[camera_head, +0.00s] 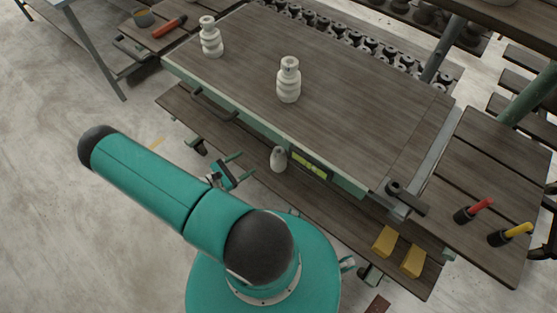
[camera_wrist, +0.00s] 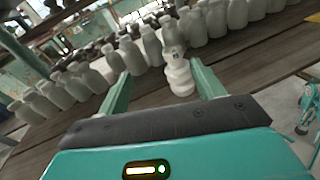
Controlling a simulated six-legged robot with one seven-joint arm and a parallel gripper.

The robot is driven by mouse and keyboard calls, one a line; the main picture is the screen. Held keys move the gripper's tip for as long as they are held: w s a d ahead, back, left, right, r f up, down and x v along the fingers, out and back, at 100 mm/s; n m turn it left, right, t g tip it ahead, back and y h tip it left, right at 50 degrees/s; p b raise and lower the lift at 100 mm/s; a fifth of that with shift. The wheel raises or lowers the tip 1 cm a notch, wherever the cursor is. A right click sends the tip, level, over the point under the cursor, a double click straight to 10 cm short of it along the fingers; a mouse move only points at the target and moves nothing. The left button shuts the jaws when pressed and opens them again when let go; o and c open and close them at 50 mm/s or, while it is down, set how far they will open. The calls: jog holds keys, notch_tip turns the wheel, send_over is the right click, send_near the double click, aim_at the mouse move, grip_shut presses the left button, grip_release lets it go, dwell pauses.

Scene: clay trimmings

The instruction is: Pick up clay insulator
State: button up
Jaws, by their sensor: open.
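A pale, ribbed clay insulator (camera_wrist: 178,76) stands on wooden boards in the wrist view, ahead of my gripper (camera_wrist: 161,69) and nearer its right finger. The fingers are apart with nothing held between them. In the head view my gripper (camera_head: 241,166) is beside the lower plank of the bench, left of a small pale clay piece (camera_head: 278,160) standing there. Two ribbed white insulators stand on the bench top, one near the middle (camera_head: 288,80) and one at the upper left (camera_head: 210,38). I cannot tell which head-view piece matches the wrist-view one.
The wrist view shows a row of bottle-shaped clay pieces (camera_wrist: 152,46) behind the insulator. The bench top (camera_head: 345,115) overhangs the lower plank (camera_head: 335,212). Yellow blocks (camera_head: 384,241) lie at its right end. Red- and yellow-handled tools are on the right side table (camera_head: 460,180).

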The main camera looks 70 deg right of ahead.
aim_at(282, 149)
jog(key=s+d+f+n+t+h, duration=0.1)
jog(key=s+d+f+n, duration=0.1)
jog(key=s+f, duration=0.3)
jog(key=x, duration=0.8)
jog(key=r+x, duration=0.1)
jog(key=x, duration=0.4)
jog(key=shift+w+r, duration=0.1)
jog(key=shift+w, duration=0.1)
grip_shut()
